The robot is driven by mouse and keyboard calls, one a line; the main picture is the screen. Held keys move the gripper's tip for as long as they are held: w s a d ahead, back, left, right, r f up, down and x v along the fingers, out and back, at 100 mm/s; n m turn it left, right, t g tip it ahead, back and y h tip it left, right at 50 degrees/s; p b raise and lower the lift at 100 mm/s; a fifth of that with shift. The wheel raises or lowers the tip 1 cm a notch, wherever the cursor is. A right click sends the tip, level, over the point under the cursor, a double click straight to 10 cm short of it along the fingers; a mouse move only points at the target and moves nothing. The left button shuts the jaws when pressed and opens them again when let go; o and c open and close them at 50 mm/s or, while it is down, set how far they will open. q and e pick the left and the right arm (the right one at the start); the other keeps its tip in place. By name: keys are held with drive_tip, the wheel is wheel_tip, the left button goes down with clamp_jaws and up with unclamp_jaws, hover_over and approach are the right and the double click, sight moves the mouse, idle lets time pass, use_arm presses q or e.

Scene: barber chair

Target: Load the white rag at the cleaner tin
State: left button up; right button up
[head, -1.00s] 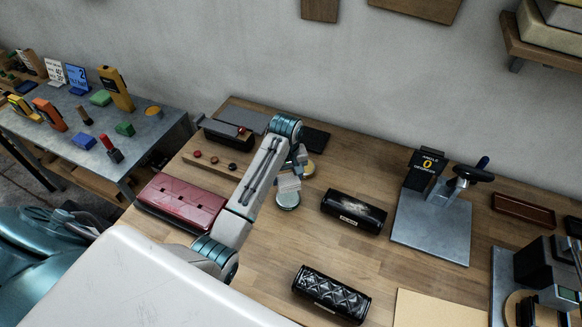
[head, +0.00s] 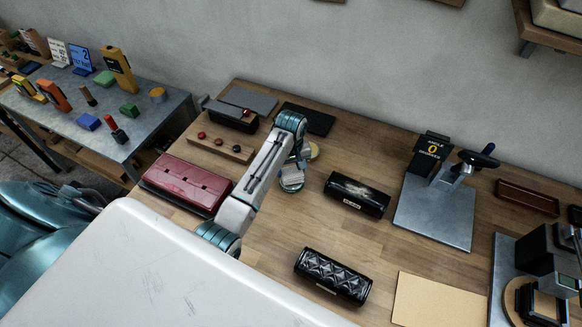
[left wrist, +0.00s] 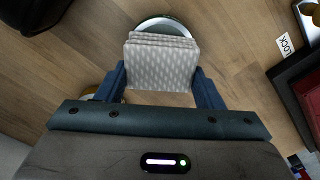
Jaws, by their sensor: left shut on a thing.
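My left gripper (left wrist: 160,78) is shut on the white rag (left wrist: 160,62), a folded grey-white patterned cloth between its two blue fingers. In the head view the rag (head: 292,181) shows small and pale under the left wrist. A round tin with a silver rim (left wrist: 164,22) shows just beyond the rag in the left wrist view, partly hidden by it. In the head view the rag overlaps the tin, and only a bit of its rim shows. I cannot tell whether the rag touches the tin. My right gripper is not in view.
A yellowish round item (head: 314,150) sits close behind the left wrist. A red case (head: 187,184) lies left of the arm. A black case (head: 357,194) and a quilted black case (head: 332,275) lie to the right. Bare wood (head: 400,255) lies between the cases and a metal stand (head: 436,215).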

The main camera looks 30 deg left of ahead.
sight(291, 170)
use_arm(q)
drive_tip(key=shift+s+f, duration=0.1)
drive_tip(key=shift+f, duration=0.45)
idle(1.9)
drive_tip(key=shift+r, duration=0.1)
drive_tip(key=shift+r, duration=3.45)
